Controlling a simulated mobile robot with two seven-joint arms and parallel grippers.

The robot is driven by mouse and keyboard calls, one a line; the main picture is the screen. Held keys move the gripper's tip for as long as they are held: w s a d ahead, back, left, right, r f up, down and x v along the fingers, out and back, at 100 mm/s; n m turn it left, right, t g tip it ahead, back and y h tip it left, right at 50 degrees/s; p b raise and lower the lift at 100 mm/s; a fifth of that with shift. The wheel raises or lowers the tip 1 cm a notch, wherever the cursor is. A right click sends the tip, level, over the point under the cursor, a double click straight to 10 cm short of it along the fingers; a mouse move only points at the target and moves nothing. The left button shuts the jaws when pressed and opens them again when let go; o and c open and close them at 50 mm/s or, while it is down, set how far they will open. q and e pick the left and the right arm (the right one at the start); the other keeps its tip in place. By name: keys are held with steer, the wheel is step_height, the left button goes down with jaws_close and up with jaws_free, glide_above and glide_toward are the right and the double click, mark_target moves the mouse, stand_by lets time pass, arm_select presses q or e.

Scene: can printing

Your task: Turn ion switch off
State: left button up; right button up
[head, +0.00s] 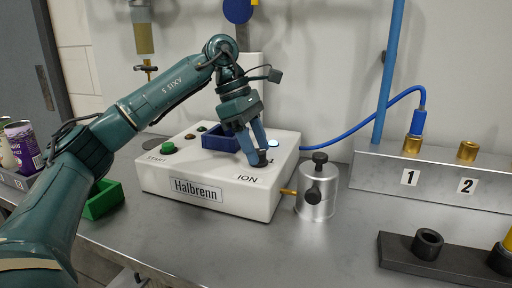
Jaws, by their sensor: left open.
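The white box (215,208) labelled "Halbrenn" stands on the metal bench. Its top has the printed label "ION" (246,178) near the front right edge. My left gripper (256,160) reaches down over the box, its blue fingers open and their dark tips right behind the "ION" label. The ion switch itself is mostly hidden at the fingertips, so I cannot tell its position or whether the fingers touch it. A pale lit lamp (273,143) shows on the top just behind the fingers. My right gripper is not in view.
A green "START" button (168,147) and a blue tray (220,139) are on the box's top. A metal cylinder with black knobs (316,195) stands close on the right. A green bin (103,199) is at left; a numbered metal block (435,178) is at right.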

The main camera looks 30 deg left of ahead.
arm_select(q)
steer(key=c, duration=1)
steer(key=shift+o, duration=0.2)
